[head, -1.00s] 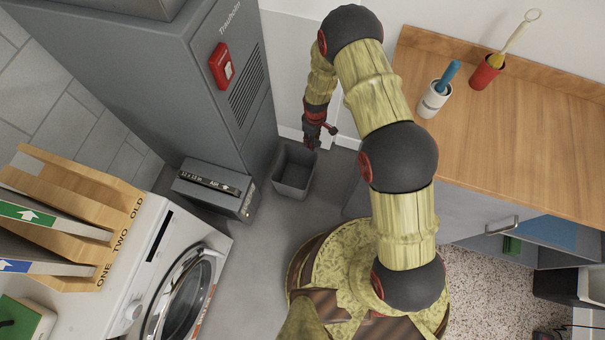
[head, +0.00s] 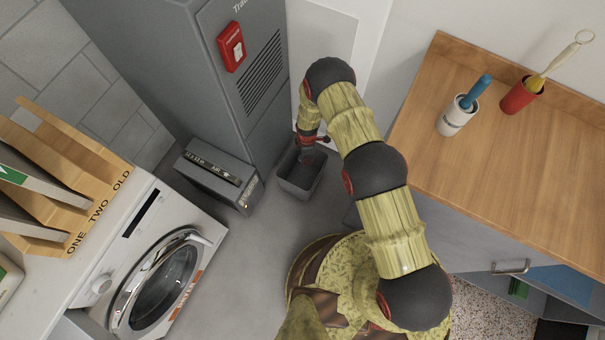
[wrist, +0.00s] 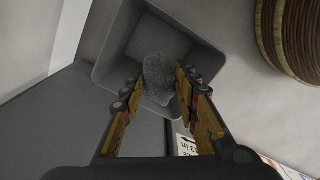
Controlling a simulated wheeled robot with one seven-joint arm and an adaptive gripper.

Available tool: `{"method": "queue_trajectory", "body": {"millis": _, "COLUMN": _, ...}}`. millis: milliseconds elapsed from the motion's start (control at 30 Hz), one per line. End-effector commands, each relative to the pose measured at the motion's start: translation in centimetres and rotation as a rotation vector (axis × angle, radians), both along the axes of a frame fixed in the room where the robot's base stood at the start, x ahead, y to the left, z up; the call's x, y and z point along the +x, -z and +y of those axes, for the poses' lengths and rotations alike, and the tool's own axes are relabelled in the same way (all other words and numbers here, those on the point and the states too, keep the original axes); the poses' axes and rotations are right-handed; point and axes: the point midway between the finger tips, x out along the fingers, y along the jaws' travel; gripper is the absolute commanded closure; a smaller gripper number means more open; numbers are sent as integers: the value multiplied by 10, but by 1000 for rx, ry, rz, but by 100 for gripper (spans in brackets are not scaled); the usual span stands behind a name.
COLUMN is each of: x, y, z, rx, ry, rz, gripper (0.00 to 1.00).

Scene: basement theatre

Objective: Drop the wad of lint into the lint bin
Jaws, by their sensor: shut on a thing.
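The wad of lint (wrist: 159,76) is a grey, fuzzy lump between the fingertips of my gripper (wrist: 158,90) in the wrist view. My gripper is shut on it. The lint bin (wrist: 205,62) is a grey, square, open-topped bin, and the lint shows over its opening, with the bin floor beyond. In the head view the lint bin (head: 297,185) stands on the floor beside the tall grey cabinet. There my gripper (head: 306,155) points down at the bin's mouth. The lint is too small to make out clearly in the head view.
A grey box (head: 217,175) stands left of the bin, against the tall cabinet (head: 225,100). A white washer (head: 150,260) is at the left. A wooden counter (head: 510,140) with two cups is at the right. Bare floor (head: 255,245) lies in front of the bin.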

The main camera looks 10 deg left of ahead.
Motion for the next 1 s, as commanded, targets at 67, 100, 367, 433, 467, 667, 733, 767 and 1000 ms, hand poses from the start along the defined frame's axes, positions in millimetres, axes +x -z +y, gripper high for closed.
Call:
{"method": "queue_trajectory", "body": {"millis": 67, "x": 0, "y": 12, "z": 0, "rx": 0, "ry": 1, "rz": 0, "gripper": 79}}
{"method": "queue_trajectory", "body": {"millis": 100, "x": 0, "y": 16, "z": 0, "rx": 0, "ry": 1, "rz": 0, "gripper": 79}}
{"method": "queue_trajectory", "body": {"millis": 367, "x": 0, "y": 29, "z": 0, "rx": 0, "ry": 2, "rz": 0, "gripper": 79}}
{"method": "queue_trajectory", "body": {"millis": 433, "x": 0, "y": 30, "z": 0, "rx": 0, "ry": 2, "rz": 0, "gripper": 79}}
{"method": "queue_trajectory", "body": {"millis": 467, "x": 0, "y": 30, "z": 0, "rx": 0, "ry": 2, "rz": 0, "gripper": 79}}
{"method": "queue_trajectory", "body": {"millis": 667, "x": 0, "y": 29, "z": 0, "rx": 0, "ry": 2, "rz": 0, "gripper": 69}}
{"method": "queue_trajectory", "body": {"millis": 733, "x": 0, "y": 29, "z": 0, "rx": 0, "ry": 2, "rz": 0, "gripper": 65}}
{"method": "queue_trajectory", "body": {"millis": 767, "x": 0, "y": 29, "z": 0, "rx": 0, "ry": 2, "rz": 0, "gripper": 63}}
{"method": "queue_trajectory", "body": {"millis": 1000, "x": 0, "y": 29, "z": 0, "rx": 0, "ry": 2, "rz": 0, "gripper": 50}}
